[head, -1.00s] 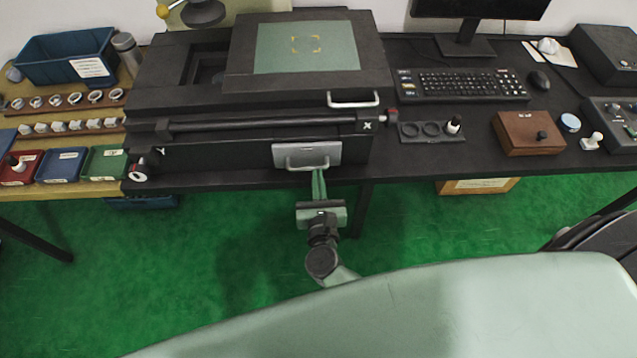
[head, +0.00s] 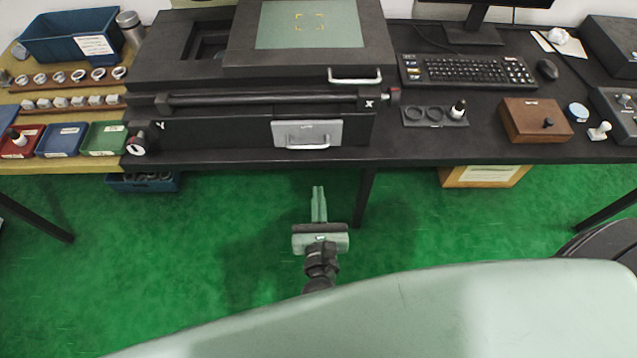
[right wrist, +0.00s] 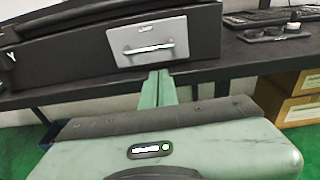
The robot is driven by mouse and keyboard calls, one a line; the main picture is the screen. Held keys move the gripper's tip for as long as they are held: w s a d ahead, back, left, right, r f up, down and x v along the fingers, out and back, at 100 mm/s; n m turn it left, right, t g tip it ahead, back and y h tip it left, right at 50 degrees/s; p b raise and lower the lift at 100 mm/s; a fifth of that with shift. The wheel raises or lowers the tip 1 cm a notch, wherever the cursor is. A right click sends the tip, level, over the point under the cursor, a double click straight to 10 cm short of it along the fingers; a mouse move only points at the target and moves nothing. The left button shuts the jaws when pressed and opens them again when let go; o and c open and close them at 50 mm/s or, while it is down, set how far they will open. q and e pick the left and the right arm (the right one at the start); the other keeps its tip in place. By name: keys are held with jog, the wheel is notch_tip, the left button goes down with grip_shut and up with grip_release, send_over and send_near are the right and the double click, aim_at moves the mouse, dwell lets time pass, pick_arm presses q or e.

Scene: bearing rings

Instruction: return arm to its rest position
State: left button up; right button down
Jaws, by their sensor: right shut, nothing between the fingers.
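My right gripper (head: 318,190) is shut and empty. In the head view it hangs over the green floor, in front of the table edge and below the black machine (head: 230,128). Its pale green fingers lie side by side and point toward the machine. They also show in the right wrist view (right wrist: 158,75), below the grey drawer front (right wrist: 152,42) with its silver handle. The drawer front (head: 307,132) looks closed, and the fingers are apart from it. My left gripper is not in view.
The black table (head: 430,150) carries a keyboard (head: 466,70), a wooden box (head: 535,120) and a small ring holder (head: 434,115). On the left, rings and coloured bins (head: 62,139) stand on a yellow surface. Cardboard boxes (right wrist: 290,97) stand under the table. Open floor surrounds my right gripper.

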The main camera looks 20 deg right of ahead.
jog(key=s+a+f+n+g+y, duration=0.25)
jog(key=s+f+n, duration=0.25)
jog(key=f+n, duration=0.65)
jog(key=s+a+f+n+g+y, duration=0.15)
jog(key=s+f+n+y, duration=0.3)
jog(key=f+n, duration=0.7)
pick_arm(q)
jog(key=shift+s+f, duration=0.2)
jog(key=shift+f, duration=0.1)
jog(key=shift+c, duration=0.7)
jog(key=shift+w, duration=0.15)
pick_arm(e)
jog(key=s+d+f+n+g+h, duration=0.1)
jog(key=s+d+f+n+g, duration=0.2)
jog(key=s+d+f+n, duration=0.2)
jog(key=s+d+f+n+g+h, duration=0.1)
jog(key=s+d+f+n+g, duration=0.3)
jog(key=s+f+n, duration=0.3)
jog(key=s+d+f+n+g, duration=0.3)
jog(key=s+d+f+n, duration=0.3)
jog(key=s, duration=0.7)
jog(key=shift+d+f+g+h, duration=0.4)
jog(key=shift+d+f, duration=0.15)
jog(key=shift+f, duration=0.4)
